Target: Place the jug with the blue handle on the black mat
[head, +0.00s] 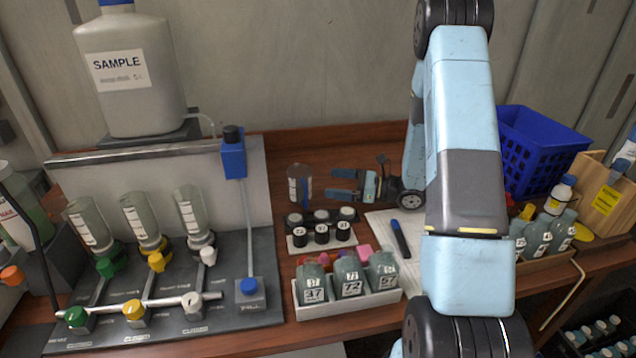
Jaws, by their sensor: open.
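A small clear jug (294,184) with a pale label and a blue handle (305,188) stands on the wooden table, near the back. The handle is on its right side. My gripper (332,184) is just right of the jug, level with the table. Its two dark fingers are open and point left towards the handle, with no clear hold on it. I cannot pick out a separate black mat; part of the table is hidden behind my arm.
Left is a dark valve panel (225,305) with upturned bottles and a large SAMPLE container (135,85). In front are black-capped vials (322,233) and a white box of numbered bottles (350,297). A marker (401,238) lies on paper. A blue basket (540,150) stands right.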

